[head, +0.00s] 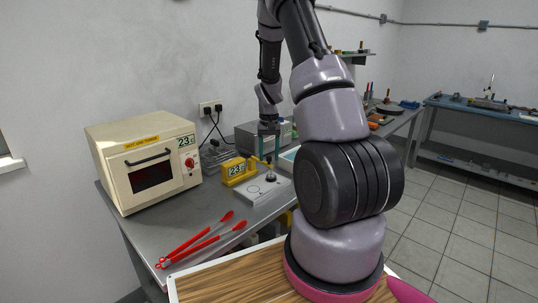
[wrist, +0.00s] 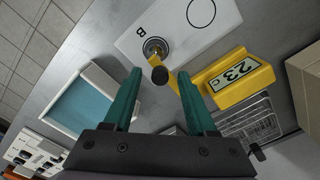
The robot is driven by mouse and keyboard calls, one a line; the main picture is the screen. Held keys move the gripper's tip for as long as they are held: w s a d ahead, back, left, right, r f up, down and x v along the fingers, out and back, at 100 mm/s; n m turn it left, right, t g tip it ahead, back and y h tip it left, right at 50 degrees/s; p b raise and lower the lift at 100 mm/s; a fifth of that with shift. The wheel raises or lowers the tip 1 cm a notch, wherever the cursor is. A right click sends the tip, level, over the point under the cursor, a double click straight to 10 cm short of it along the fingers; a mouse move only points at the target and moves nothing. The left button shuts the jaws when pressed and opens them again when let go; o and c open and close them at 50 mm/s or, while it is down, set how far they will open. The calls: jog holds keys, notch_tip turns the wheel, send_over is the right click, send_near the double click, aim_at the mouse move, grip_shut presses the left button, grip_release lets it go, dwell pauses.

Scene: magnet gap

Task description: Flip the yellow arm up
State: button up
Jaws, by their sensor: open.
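A yellow bar (wrist: 203,76), which seems to be the yellow arm, runs low beside a yellow display block (wrist: 240,76) reading 23 C. Its near end is partly hidden by my right finger. The display block also shows in the head view (head: 236,172). A dark round knob (wrist: 160,75) and a metal round post (wrist: 154,47) stand by the letter B on a white plate (wrist: 185,32). My gripper (wrist: 159,72) is open, its teal fingers pointing down on either side of the knob, holding nothing. In the head view my gripper (head: 269,158) is over the plate.
A cream oven (head: 145,160) stands left on the grey bench, with red tongs (head: 200,240) in front. A tray with a blue-green inside (wrist: 85,102) lies beside the plate. A wire rack (wrist: 250,120) is near the display. A grey box (head: 245,138) stands behind.

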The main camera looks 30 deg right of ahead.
grip_shut()
dwell(1.4)
